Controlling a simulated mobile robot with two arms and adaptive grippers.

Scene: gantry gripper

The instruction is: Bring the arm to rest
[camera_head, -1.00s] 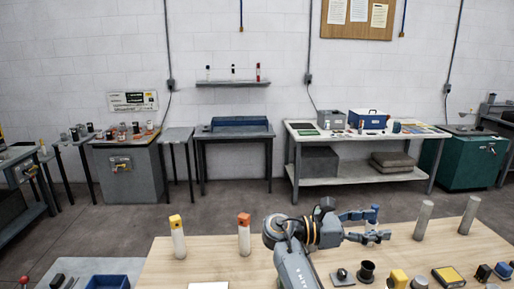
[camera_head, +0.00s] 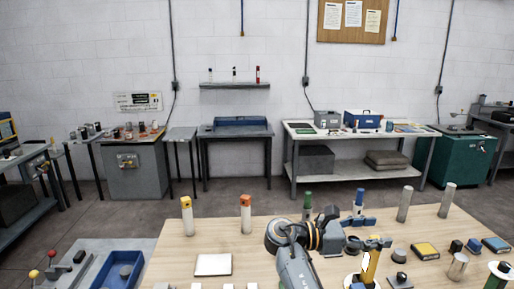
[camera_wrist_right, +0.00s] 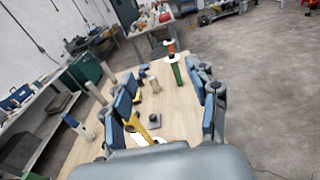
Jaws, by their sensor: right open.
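My right arm rises from the lower middle of the head view. Its gripper (camera_head: 368,233) points right above the wooden table (camera_head: 275,258), with its blue-padded fingers apart. The right wrist view shows the fingers (camera_wrist_right: 167,98) wide open at either side, with nothing held between them. A yellow upright piece on a white base (camera_head: 368,268) stands nearer the camera than the gripper; a yellow piece (camera_wrist_right: 142,121) also shows by the left finger in the wrist view. A blue-capped post (camera_head: 358,197) stands just behind the gripper. My left gripper is not in view.
Posts with yellow (camera_head: 187,217), orange (camera_head: 246,215) and green (camera_head: 307,203) caps and two grey cylinders (camera_head: 405,204) (camera_head: 447,201) line the table's back. A white plate (camera_head: 213,265) lies at left. Small parts crowd the right side. A blue bin (camera_head: 100,277) is left of the table.

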